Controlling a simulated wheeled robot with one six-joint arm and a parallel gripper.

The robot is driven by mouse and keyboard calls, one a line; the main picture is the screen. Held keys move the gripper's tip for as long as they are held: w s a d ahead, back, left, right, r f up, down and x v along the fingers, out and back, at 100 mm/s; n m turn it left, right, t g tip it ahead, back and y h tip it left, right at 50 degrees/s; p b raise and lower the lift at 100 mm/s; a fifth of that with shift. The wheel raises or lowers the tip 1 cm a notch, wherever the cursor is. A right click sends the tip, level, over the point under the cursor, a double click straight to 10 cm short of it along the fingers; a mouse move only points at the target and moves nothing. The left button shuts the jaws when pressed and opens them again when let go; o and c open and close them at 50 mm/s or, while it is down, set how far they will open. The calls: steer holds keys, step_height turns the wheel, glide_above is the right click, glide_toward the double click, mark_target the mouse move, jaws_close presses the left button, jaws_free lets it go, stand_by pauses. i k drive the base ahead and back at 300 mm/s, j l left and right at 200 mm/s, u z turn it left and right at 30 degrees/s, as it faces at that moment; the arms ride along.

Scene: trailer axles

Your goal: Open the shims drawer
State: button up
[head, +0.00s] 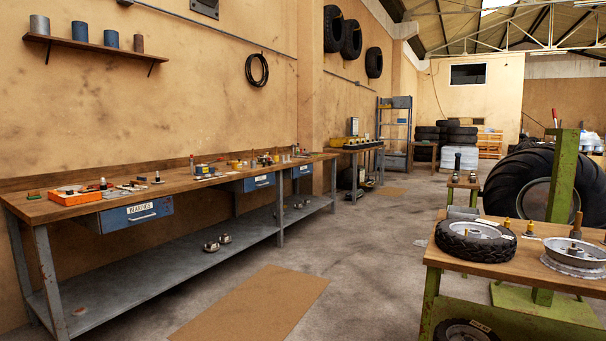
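The near drawer (116,221) has a white label that reads "BEARINGS" and a pale bar handle. The farther drawer (252,186) also has a white label and a handle, but its lettering is too small to read surely. Both drawers look shut. A small blue box-like front (302,171) shows farther along under the bench top; I cannot tell its label. My gripper is not in view.
Small parts and an orange tray (78,194) lie on the bench. Metal cups (224,238) stand on its lower shelf. A brown mat (255,303) lies on the open aisle floor. At right, a green-framed table (480,264) holds a tyre (476,240) and a hub.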

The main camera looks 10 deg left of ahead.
mark_target(304, 169)
steer(key=i+j+u, duration=0.5)
steer(key=i+u, duration=0.3)
steer(key=i+j+u, duration=0.25)
steer(key=i, duration=0.35)
steer(key=i+u, duration=0.25)
steer(key=i, duration=0.35)
steer(key=i+l+z, duration=0.15)
steer(key=i+z, duration=0.65)
steer(key=i, duration=0.25)
steer(key=i+j+z, duration=0.15)
steer(key=i+z, duration=0.25)
steer(key=i, duration=0.15)
steer(key=i+j+z, duration=0.1)
steer(key=i+z, duration=0.2)
steer(key=i, duration=1.4)
steer(key=i+u, duration=0.2)
steer(key=i, duration=0.65)
steer(key=i+l+u, duration=0.2)
steer(key=i, duration=0.7)
